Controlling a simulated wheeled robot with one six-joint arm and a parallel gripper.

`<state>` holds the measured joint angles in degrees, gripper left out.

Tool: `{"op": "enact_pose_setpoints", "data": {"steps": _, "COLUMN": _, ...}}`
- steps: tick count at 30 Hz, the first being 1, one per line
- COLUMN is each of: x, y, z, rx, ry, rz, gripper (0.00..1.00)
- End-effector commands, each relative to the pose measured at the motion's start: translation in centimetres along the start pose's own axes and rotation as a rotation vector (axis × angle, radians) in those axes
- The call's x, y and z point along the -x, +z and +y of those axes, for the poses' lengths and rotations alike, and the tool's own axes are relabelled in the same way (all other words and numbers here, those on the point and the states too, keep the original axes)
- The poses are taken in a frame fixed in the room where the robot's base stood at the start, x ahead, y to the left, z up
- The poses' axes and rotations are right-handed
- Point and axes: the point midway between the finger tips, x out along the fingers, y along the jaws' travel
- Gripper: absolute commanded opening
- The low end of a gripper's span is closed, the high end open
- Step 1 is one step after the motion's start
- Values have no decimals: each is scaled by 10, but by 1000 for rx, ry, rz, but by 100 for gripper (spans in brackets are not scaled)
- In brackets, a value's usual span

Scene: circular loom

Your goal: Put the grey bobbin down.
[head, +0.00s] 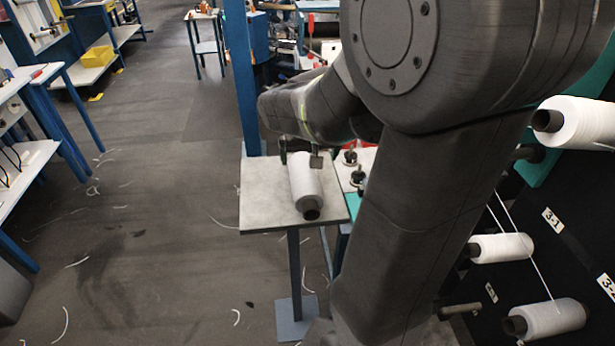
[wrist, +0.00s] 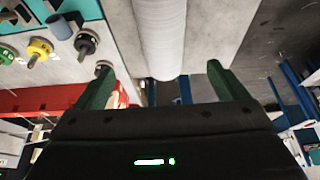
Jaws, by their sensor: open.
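The grey bobbin (head: 305,186), pale with a dark core end, lies on its side on a small grey side table (head: 262,196). In the wrist view the bobbin (wrist: 160,35) runs away from me above the pale tabletop. My gripper (head: 302,158) is at the bobbin's far end in the head view. In the wrist view its two green fingers (wrist: 160,72) are wide apart, one on each side of the bobbin's line, with clear gaps. The bobbin's near end stops about level with the fingers, and nothing is gripped.
A black rack with white bobbins (head: 502,247) on pegs stands at the right. A panel with coloured knobs (wrist: 40,48) adjoins the table. A blue post (head: 241,80) rises behind the table. Floor to the left is open, with thread scraps.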

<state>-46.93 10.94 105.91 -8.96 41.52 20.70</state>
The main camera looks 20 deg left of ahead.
Motion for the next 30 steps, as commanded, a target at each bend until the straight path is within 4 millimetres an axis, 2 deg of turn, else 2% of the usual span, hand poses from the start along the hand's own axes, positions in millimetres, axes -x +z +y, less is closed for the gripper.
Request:
{"op": "enact_pose_setpoints", "data": {"steps": 6, "x": -38, "y": 2, "z": 1, "rx": -3, "ry": 1, "rz": -8, "gripper": 93}}
{"op": "enact_pose_setpoints", "data": {"steps": 12, "x": -65, "y": 2, "z": 0, "rx": -3, "ry": 1, "rz": -7, "gripper": 93}}
{"op": "enact_pose_setpoints", "data": {"steps": 22, "x": -83, "y": 3, "z": -1, "rx": -4, "ry": 0, "rz": -6, "gripper": 93}}
{"op": "enact_pose_setpoints", "data": {"steps": 30, "x": -115, "y": 6, "z": -4, "rx": -3, "ry": 0, "rz": -8, "gripper": 93}}
